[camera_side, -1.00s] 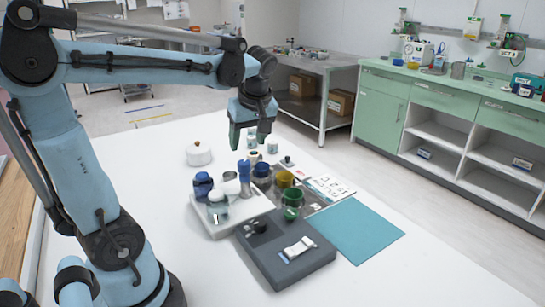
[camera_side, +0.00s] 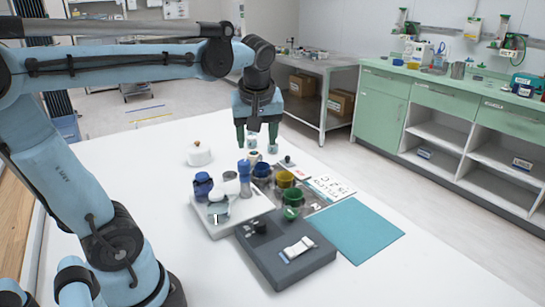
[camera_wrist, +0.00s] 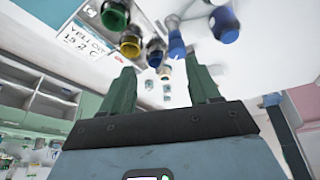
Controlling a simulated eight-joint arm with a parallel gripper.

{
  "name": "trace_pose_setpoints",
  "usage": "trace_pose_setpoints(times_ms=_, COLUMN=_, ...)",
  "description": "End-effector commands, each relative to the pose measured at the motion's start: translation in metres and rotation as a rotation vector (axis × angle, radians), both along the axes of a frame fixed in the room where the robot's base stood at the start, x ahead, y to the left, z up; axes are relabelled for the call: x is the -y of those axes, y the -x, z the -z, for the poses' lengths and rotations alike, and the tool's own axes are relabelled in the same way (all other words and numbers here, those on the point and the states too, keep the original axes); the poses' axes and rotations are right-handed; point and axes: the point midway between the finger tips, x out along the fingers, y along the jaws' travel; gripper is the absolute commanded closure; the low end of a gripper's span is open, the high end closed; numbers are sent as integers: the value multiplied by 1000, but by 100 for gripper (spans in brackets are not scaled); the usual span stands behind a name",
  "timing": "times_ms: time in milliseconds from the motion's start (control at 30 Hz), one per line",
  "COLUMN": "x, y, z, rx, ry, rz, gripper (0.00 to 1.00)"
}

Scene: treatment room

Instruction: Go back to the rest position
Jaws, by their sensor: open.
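My gripper (camera_side: 257,140) is open and empty. It hangs with its fingers pointing down over the far part of the white table (camera_side: 390,280), above and behind the group of bottles and jars. Two small pale cups (camera_side: 252,157) stand on the table near the fingertips in the side view; I cannot tell how far below the fingers they are. In the wrist view the gripper (camera_wrist: 165,85) shows its two fingers apart with nothing between them, and the picture is turned upside down.
Below stand a blue bottle (camera_side: 244,172), a dark blue jar (camera_side: 203,184), a yellow cup (camera_side: 285,179) and a green cup (camera_side: 292,197). A round white pot (camera_side: 199,154) stands left. The right table side is clear.

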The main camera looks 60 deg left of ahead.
Motion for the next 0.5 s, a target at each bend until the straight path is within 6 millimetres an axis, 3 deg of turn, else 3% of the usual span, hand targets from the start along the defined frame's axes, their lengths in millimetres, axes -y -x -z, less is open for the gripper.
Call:
trace_pose_setpoints(times_ms=300, x=85, y=16, z=52, rx=127, ry=-60, rz=827, gripper=39)
trace_pose_setpoints(times_ms=500, x=113, y=24, z=70, rx=193, ry=-142, rz=1111, gripper=39)
